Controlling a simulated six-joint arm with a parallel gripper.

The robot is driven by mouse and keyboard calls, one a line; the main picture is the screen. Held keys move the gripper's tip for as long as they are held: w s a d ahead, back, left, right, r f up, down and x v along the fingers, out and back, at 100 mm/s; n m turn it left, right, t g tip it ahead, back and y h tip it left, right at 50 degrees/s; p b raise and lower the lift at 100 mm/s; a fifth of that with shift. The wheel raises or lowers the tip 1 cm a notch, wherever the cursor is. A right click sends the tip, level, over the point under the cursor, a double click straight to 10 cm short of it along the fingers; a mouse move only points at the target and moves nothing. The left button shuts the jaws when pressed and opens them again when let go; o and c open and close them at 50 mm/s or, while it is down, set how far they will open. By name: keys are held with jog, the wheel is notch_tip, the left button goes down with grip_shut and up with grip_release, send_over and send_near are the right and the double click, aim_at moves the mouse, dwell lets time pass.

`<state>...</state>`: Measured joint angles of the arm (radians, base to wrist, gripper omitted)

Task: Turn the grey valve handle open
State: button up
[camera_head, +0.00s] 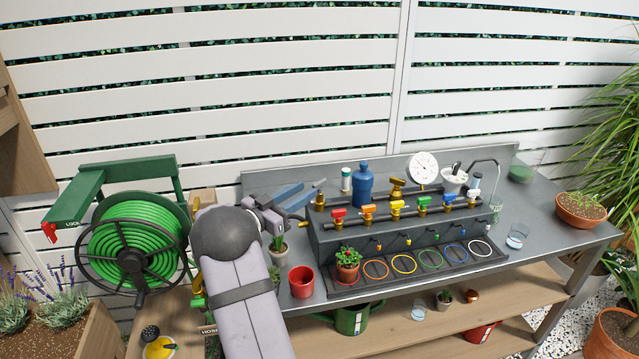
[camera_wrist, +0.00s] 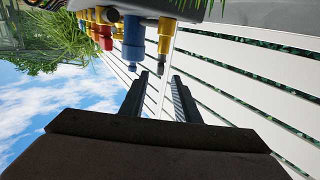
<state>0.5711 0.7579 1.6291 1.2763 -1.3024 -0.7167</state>
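A row of small coloured valve handles sits along the front pipe of the dark manifold box (camera_head: 350,242) on the bench. The pale grey-white handle (camera_head: 474,196) is at the right end of this row, small in the head view. My gripper (camera_wrist: 157,97) is open, with its two dark fingers apart and nothing between them. In the head view it is left of the manifold, well away from the pale handle and partly hidden by my arm. In the wrist view, taps and blue and yellow fittings hang at the top, beyond the fingertips; I cannot pick out the grey handle there.
A blue bottle (camera_head: 362,184) and a round white gauge (camera_head: 423,168) stand behind the valves. The black tray (camera_head: 416,278) has coloured rings. A green hose reel (camera_head: 132,242) is left of my arm.

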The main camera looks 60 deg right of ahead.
aim_at(313, 186)
jog(key=shift+s+d+p, duration=0.2)
jog(key=shift+d+p, duration=0.1)
jog(key=shift+d, duration=0.9)
jog(key=shift+s+d+p, duration=0.2)
jog(key=shift+d+p, duration=0.1)
jog(key=shift+d, duration=0.95)
jog(key=shift+s+d+p, duration=0.2)
jog(key=shift+d+p, duration=0.1)
jog(key=shift+d, duration=0.9)
grip_shut()
